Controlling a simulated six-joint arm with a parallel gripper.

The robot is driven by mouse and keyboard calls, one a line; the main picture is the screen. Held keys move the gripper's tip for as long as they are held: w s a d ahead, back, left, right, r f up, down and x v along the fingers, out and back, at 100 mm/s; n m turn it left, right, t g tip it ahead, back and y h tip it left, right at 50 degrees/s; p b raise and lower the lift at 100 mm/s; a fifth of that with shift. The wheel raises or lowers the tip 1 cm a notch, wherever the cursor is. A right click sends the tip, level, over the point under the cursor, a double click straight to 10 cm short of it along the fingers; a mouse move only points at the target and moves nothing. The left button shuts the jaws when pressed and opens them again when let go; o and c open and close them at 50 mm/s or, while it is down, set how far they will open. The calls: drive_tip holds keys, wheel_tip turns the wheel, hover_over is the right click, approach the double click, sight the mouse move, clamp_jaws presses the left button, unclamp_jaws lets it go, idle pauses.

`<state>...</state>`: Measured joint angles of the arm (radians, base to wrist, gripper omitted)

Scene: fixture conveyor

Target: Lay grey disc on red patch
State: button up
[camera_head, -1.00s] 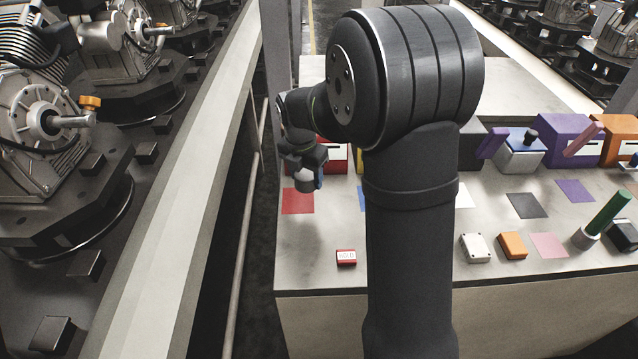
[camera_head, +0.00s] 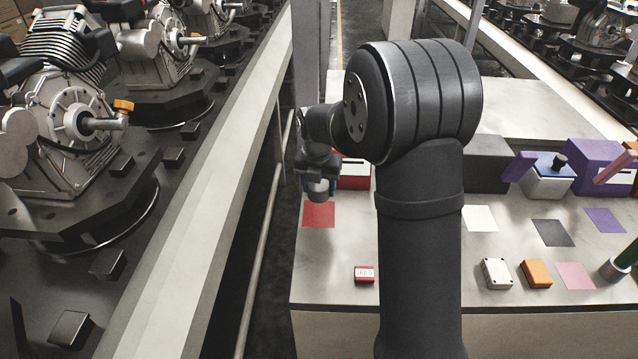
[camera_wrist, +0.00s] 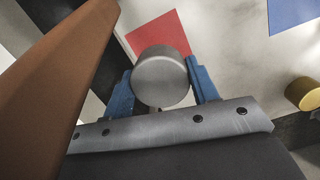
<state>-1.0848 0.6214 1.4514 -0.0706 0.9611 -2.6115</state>
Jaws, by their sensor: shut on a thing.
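The grey disc (camera_wrist: 161,79) is a short round metal piece between the two blue fingers of my gripper (camera_wrist: 162,88) in the wrist view. My gripper is shut on it. In the head view my gripper (camera_head: 319,186) hangs at the left end of the table, with the disc (camera_head: 319,187) at its lower end. The red patch (camera_head: 318,215) is a flat square on the table, just below and in front of the gripper in that view. In the wrist view the red patch (camera_wrist: 155,35) shows behind the disc, which partly covers it. The gap between disc and patch is hard to judge.
A red box (camera_head: 354,182) stands close behind the gripper. A small red block (camera_head: 364,274) lies toward the table front. White (camera_head: 480,218), dark, purple and pink patches lie to the right. A yellow round piece (camera_wrist: 303,94) and blue patch (camera_wrist: 290,12) show in the wrist view.

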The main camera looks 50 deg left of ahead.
sight(319, 212)
drive_tip(key=shift+f, duration=3)
drive_tip(key=shift+f, duration=0.55)
drive_tip(key=o, duration=1.3)
drive_tip(key=r, duration=0.5)
drive_tip(key=s+r, duration=0.1)
drive_tip(key=r, duration=0.5)
drive_tip(key=d+r, duration=0.1)
drive_tip(key=r, duration=0.5)
drive_tip(key=shift+s+d+r, duration=0.1)
drive_tip(key=shift+s, duration=0.3)
